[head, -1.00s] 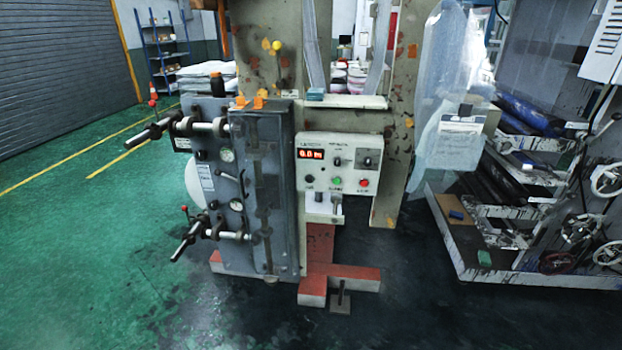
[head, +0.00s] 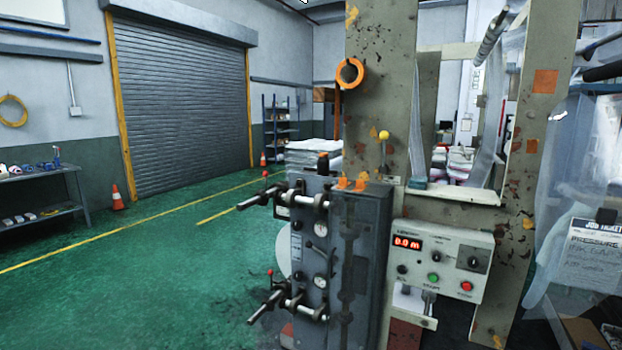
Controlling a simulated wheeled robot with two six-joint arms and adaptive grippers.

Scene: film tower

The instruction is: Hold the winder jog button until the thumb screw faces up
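A white control box (head: 441,262) is on the front of the machine in the head view. Its red display (head: 407,243) reads about "0.0 m". Along its lower row are a black button (head: 402,269), a green button (head: 433,277) and a red button (head: 466,286). The small labels are too blurred to tell which is the jog button. Left of the box, an upper winder shaft (head: 290,199) and a lower winder shaft (head: 287,305) stick out of the grey cabinet (head: 358,265). I cannot make out a thumb screw or which way it faces. Neither of my grippers is in view.
The green floor (head: 170,270) is open to the left of the machine. A shelf (head: 42,200) and an orange cone (head: 117,198) stand at the far left by a roller shutter (head: 180,100). Clear film (head: 575,150) and a job ticket (head: 593,255) hang at the right.

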